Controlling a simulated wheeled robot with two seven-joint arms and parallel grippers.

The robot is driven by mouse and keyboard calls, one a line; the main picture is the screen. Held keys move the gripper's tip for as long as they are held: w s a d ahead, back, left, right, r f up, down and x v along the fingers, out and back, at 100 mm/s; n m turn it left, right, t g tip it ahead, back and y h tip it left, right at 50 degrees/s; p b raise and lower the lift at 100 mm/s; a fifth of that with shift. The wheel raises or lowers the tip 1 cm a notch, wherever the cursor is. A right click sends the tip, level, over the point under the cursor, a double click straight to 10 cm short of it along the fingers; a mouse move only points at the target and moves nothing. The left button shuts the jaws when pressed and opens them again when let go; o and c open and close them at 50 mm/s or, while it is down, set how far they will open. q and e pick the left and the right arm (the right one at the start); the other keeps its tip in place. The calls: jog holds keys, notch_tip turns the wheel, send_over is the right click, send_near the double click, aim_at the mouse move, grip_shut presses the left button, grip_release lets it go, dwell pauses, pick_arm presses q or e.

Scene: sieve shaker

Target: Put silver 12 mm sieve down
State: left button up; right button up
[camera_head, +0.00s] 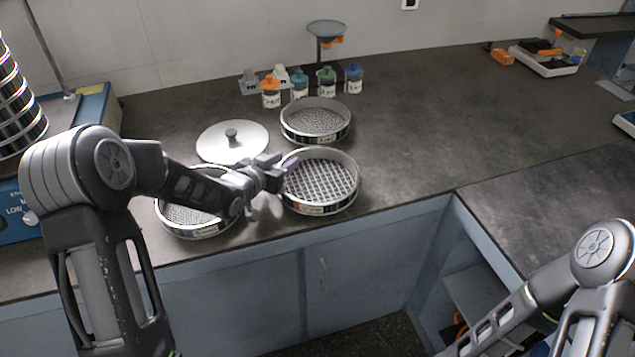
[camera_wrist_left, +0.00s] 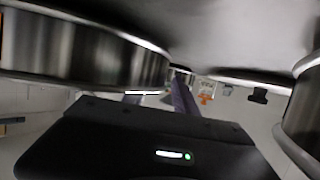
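The silver sieve with the coarsest mesh (camera_head: 320,208), which looks like the 12 mm one, sits level on the counter near its front edge. My left gripper (camera_head: 287,165) is at its left rim, with fingers spread apart. In the left wrist view the picture is upside down; a shiny sieve wall (camera_wrist_left: 85,55) is close beside the left gripper's fingers (camera_wrist_left: 160,98), and a gap shows between them. Whether a finger touches the rim cannot be told. My right gripper is out of view; only its arm shows at the lower right.
A finer sieve (camera_head: 197,233) stands under my left forearm, another (camera_head: 317,138) behind. A round lid (camera_head: 232,153) lies between them. Several capped bottles (camera_head: 271,96) stand at the back. A sieve stack (camera_head: 18,110) is far left. The counter (camera_head: 420,130) right of the sieves is clear.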

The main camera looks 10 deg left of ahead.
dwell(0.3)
pick_arm(q)
grip_shut()
jog(key=shift+s+f, duration=0.1)
dwell(1.2)
